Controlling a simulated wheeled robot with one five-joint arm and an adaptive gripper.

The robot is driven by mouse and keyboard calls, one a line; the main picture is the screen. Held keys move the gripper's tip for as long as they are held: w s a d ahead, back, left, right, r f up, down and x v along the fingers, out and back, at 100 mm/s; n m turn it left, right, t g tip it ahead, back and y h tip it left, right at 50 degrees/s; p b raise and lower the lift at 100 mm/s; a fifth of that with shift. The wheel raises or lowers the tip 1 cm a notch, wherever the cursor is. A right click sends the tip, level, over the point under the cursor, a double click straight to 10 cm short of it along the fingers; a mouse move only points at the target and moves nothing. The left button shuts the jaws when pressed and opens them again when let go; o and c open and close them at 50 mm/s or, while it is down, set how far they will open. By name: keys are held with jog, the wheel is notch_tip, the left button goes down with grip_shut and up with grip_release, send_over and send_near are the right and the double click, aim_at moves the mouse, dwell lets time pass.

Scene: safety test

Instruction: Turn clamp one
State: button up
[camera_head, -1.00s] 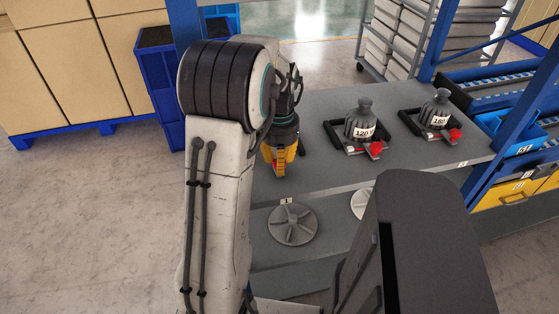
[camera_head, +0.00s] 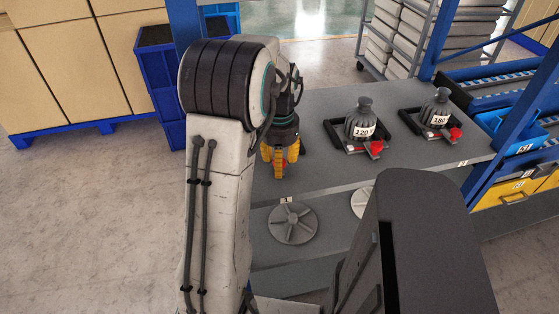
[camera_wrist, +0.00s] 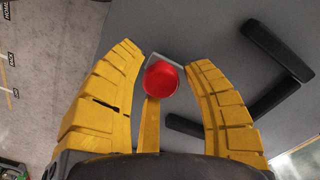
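My gripper (camera_head: 280,170) has yellow fingers and points down over the front left of the grey table, just behind a small number label. In the wrist view, the round red knob (camera_wrist: 163,78) of a clamp sits between the fingers, near their tips. In the head view my gripper and arm hide most of this clamp.
On the grey table (camera_head: 330,105), two grey weights marked 120 (camera_head: 361,122) and 180 (camera_head: 438,108) stand in black frames with red-knobbed clamps to the right. A grey handwheel (camera_head: 292,223) is on the table's front. A blue rack stands at the right.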

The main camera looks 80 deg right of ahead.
jog(key=shift+o, duration=1.1)
jog(key=shift+r, duration=0.1)
jog(key=shift+d+r, duration=0.1)
jog(key=shift+r, duration=3.65)
jog(key=shift+s, duration=0.1)
